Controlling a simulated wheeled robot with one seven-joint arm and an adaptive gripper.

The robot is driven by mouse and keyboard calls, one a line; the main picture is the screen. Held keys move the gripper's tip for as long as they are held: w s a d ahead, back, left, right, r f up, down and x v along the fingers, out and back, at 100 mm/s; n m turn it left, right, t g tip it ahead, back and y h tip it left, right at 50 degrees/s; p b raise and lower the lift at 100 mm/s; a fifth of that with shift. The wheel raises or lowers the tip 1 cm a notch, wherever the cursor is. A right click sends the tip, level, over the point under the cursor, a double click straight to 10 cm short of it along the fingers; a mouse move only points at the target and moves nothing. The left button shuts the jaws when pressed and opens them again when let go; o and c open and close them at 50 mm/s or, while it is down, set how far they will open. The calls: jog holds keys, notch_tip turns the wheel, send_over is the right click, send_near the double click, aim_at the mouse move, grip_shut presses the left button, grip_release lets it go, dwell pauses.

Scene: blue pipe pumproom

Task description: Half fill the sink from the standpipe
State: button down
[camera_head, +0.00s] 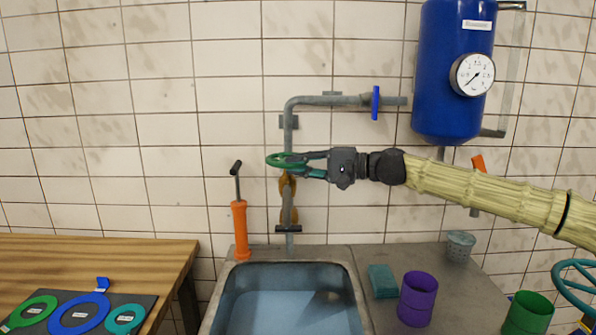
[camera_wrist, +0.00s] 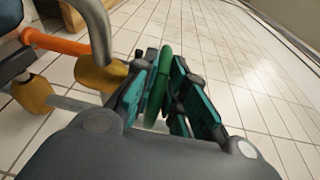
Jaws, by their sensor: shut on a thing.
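The grey standpipe (camera_head: 289,112) runs down the tiled wall behind the sink, with brass-coloured fittings (camera_head: 288,214) on it. A green handwheel (camera_head: 276,160) sits on it, seen nearly edge-on in the wrist view (camera_wrist: 158,85). My gripper (camera_head: 303,165) comes in from the right and is shut on the handwheel's rim; in the wrist view the wheel stands between its teal fingers (camera_wrist: 157,92). The metal sink (camera_head: 228,275) stands below the standpipe. A pale blue, flat surface that looks like water (camera_head: 285,315) shows inside it. I cannot see a stream falling.
An orange hand pump (camera_head: 240,230) stands at the sink's back left. A blue tank with a gauge (camera_head: 472,74) hangs at upper right. A purple cup (camera_head: 417,298), teal sponge (camera_head: 382,281) and green cup (camera_head: 528,314) are right of the sink. A wooden table (camera_head: 90,255) is left.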

jog(key=shift+f, duration=0.1)
dwell(0.4)
jog(key=c, duration=1.5)
grip_release()
jog(key=v, duration=0.7)
jog(key=shift+d, duration=0.35)
